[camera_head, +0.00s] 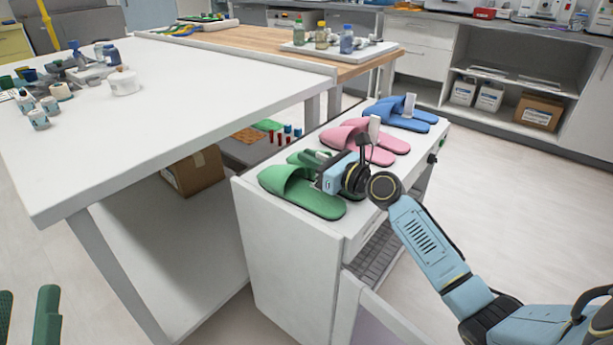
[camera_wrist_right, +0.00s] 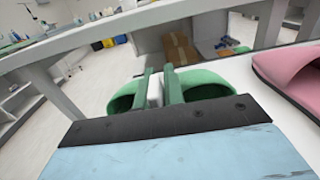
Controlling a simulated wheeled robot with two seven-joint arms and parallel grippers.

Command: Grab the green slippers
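The pair of green slippers (camera_head: 305,192) lies at the near left end of a white cabinet top. A white upright tag (camera_wrist_right: 154,94) stands between the two slippers. My right gripper (camera_head: 318,164) is at the slippers, its green fingers close together on either side of that tag. In the right wrist view a green slipper (camera_wrist_right: 208,84) shows on each side of the fingers. The head view hides part of the farther slipper behind the gripper. My left gripper (camera_head: 26,292) shows only its green fingers, apart and empty, at the lower left.
Pink slippers (camera_head: 372,148) and blue slippers (camera_head: 405,120) lie farther along the cabinet top (camera_head: 262,205), each pair with a white tag. A large white table (camera_head: 190,100) stands close on the left. A cardboard box (camera_head: 195,172) sits below it. The floor on the right is clear.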

